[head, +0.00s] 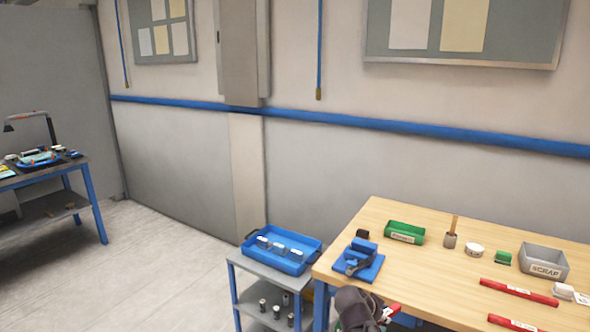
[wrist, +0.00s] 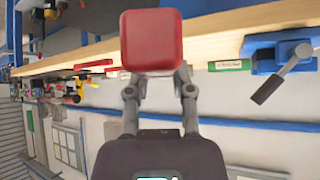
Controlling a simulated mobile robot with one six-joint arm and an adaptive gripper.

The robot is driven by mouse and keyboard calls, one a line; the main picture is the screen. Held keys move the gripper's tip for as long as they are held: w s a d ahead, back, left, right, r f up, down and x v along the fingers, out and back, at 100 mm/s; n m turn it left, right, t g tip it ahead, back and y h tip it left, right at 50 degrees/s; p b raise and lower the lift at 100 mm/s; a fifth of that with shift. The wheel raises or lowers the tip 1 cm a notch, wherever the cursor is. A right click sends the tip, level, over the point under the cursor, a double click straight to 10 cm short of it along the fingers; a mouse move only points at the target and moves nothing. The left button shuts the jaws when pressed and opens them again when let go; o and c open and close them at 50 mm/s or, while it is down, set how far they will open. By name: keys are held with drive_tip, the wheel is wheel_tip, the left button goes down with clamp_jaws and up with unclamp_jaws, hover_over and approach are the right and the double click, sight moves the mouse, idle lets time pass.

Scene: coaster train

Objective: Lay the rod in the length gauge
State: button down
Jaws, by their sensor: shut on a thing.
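My gripper (wrist: 157,75) is shut on a red rod (wrist: 152,42), whose square end faces the camera in the wrist view and hides the rest of its length. In the head view the dark gripper (head: 358,309) is at the bottom edge, beside the bench's front left corner, with a short piece of red and white (head: 391,312) at its right. Two more red bars with white labels, an upper one (head: 518,292) and a lower one (head: 512,324), lie on the bench at the right. I cannot pick out the length gauge with certainty.
The wooden bench (head: 425,279) carries a blue vise (head: 358,264), a green bin (head: 404,233), a grey scrap bin (head: 544,262) and small pots. A blue tray (head: 283,249) sits on a cart at its left. The bench's middle is fairly clear.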

drive_tip(key=a+n, duration=0.1)
drive_tip(key=a, duration=0.6)
drive_tip(key=shift+s+r+t+y, duration=0.15)
drive_tip(key=shift+s+t+y, duration=0.15)
drive_tip(key=shift+s, duration=0.1)
drive_tip(key=shift+d, duration=0.2)
